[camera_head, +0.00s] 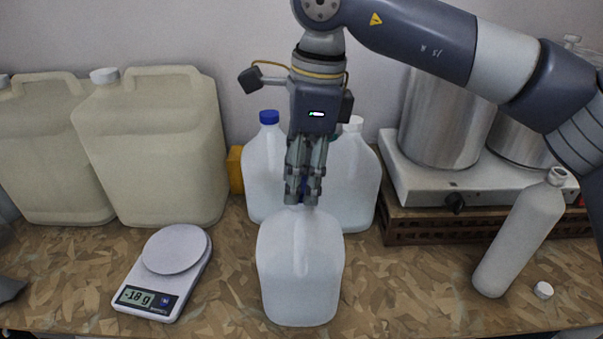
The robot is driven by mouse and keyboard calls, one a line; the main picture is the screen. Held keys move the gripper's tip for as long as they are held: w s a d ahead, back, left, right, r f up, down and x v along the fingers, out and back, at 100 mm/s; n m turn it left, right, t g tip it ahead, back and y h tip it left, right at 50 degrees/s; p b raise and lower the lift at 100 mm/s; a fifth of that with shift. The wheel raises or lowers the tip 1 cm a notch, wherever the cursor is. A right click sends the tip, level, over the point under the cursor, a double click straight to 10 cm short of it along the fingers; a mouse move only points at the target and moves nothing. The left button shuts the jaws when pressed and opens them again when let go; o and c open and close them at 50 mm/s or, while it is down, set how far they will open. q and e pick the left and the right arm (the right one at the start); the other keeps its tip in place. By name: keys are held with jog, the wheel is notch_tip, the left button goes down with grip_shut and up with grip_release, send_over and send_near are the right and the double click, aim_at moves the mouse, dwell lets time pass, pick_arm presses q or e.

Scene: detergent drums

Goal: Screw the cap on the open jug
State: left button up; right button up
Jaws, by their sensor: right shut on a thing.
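A translucent white jug (300,270) stands upright at the front middle of the table. My right gripper (303,198) points straight down over its neck, with the fingers close together. The fingers hide the jug's mouth, so I cannot tell whether the cap touches the neck. My left gripper is not in view.
Behind stand a blue-capped jug (262,165) and a white-capped jug (355,180). A scale (165,270) and large canisters (150,150) are left. Right of the front jug is clear.

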jog(key=shift+f+b, duration=0.6)
jog(key=shift+f, duration=0.1)
dwell(1.4)
jog(key=shift+f+m+b, duration=0.15)
jog(key=shift+m+b, duration=0.35)
jog(key=shift+m, duration=0.1)
jog(key=m+b, duration=0.1)
jog(key=m, duration=0.1)
jog(key=shift+s+m+b, duration=0.1)
jog(key=shift+m+b, duration=0.25)
jog(key=shift+m, duration=0.05)
jog(key=shift+m+t+b, duration=0.3)
jog(key=shift+m, duration=0.6)
